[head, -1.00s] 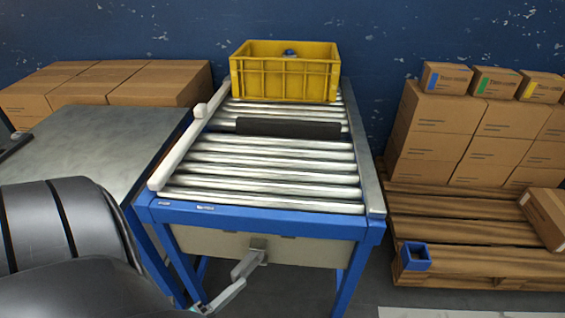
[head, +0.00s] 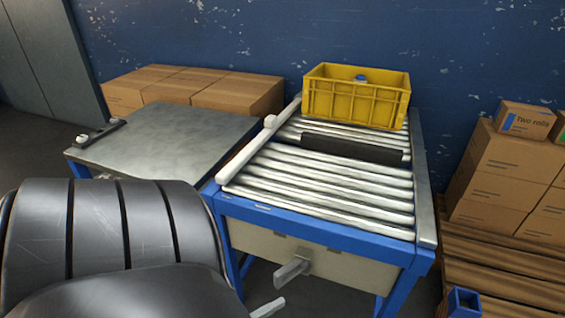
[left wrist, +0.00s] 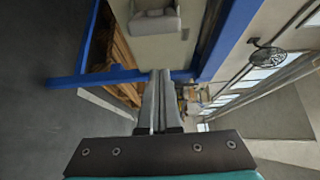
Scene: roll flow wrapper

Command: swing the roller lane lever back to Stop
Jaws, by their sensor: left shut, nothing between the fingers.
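The roller lane lever (head: 292,270) is a light grey handle on the beige front panel below the rollers. In the head view it points toward me and slightly down-left; I can read no Stop mark. In the left wrist view the lever (left wrist: 156,20) shows at the top, beyond my fingertips. My left gripper (left wrist: 160,78) is shut and empty, with its fingers together. In the head view only a small grey tip of the left gripper (head: 268,308) shows at the bottom edge, below and apart from the lever. My right gripper is not in view.
The roller lane (head: 330,178) has a blue frame and carries a yellow crate (head: 352,104) at its far end. A grey-topped table (head: 165,140) stands to its left. Cartons (head: 500,170) on a wooden pallet (head: 500,268) stand to the right. A blue frame leg borders the lever panel.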

